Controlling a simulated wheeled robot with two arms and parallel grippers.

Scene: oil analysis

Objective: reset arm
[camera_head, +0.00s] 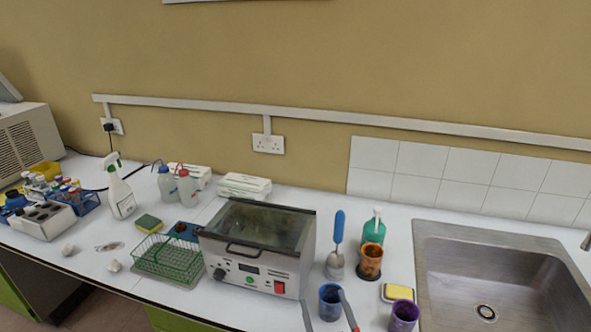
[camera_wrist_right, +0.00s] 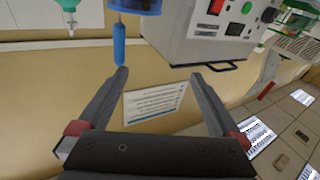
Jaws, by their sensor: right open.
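My right gripper (camera_head: 322,298) is at the bottom edge of the head view, its two dark fingers spread apart. In that view its tips appear either side of a blue cup (camera_head: 330,302) on the counter. In the right wrist view the gripper (camera_wrist_right: 158,73) is open and the gap between its fingers is empty. That view is upside down, with the blue cup (camera_wrist_right: 140,8) at the top, clear of the fingers. A blue-handled brush (camera_head: 339,228) stands behind the cup; its handle (camera_wrist_right: 119,45) shows above the left finger. My left gripper is not in view.
A metal water bath (camera_head: 255,273) stands left of the gripper, with a green wire rack (camera_head: 168,258) beside it. An orange cup (camera_head: 370,262), a purple cup (camera_head: 404,315), a green bottle (camera_head: 374,232) and a sponge dish (camera_head: 398,292) lie between it and the sink (camera_head: 490,265).

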